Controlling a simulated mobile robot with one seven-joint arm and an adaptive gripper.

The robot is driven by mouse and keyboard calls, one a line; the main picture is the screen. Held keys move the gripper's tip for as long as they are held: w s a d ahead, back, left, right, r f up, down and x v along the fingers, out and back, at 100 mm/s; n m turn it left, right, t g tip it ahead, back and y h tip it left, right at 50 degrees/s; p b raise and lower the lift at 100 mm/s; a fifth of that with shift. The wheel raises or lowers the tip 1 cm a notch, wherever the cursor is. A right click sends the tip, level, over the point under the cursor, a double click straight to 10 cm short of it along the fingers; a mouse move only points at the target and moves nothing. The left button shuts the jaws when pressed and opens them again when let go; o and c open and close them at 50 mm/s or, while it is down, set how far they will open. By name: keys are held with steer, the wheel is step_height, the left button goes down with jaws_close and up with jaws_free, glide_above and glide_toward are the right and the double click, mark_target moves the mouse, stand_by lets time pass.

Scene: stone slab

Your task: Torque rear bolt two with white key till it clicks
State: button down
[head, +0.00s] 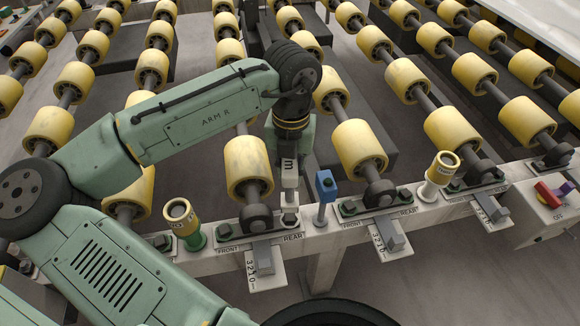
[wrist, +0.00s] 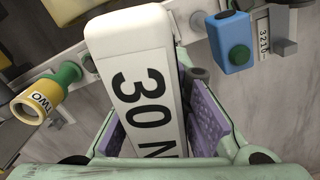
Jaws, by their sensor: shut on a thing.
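The white key (head: 289,172) stands roughly upright beneath my gripper (head: 289,146) in the head view. Its lower end is at the rear bolt (head: 289,218), beside the REAR label of the left bearing block (head: 256,220). I cannot tell whether it is fully seated. In the wrist view the white key (wrist: 135,50) shows "30 N", partly cut off. My gripper (wrist: 162,125) is shut on it, with purple pads at both sides. A yellow cup marked TWO (wrist: 38,103) on a green post is left of it; this cup also shows in the head view (head: 180,212).
A blue-headed key (head: 326,186) stands on the rail (head: 345,226), just right of the white key. A yellow cup on a white post (head: 440,170) is farther right. Numbered plates (head: 262,270) hang in front. Yellow rollers (head: 247,166) fill the back. A red switch (head: 547,194) is far right.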

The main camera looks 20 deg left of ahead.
steer(key=shift+f+b, duration=1.55)
steer(key=shift+f, duration=0.95)
steer(key=shift+r+n+p, duration=0.1)
steer(key=shift+n+p, duration=0.45)
steer(key=shift+n, duration=0.55)
steer(key=n+p, duration=0.1)
steer(key=n, duration=0.2)
steer(key=shift+n, duration=0.3)
steer(key=n+p, duration=0.1)
steer(key=n, duration=0.4)
steer(key=shift+p, duration=0.3)
steer(key=n, duration=0.3)
steer(key=shift+s+a+n, duration=0.1)
steer(key=shift+n, duration=0.2)
steer(key=n, duration=0.3)
steer(key=shift+n, duration=0.4)
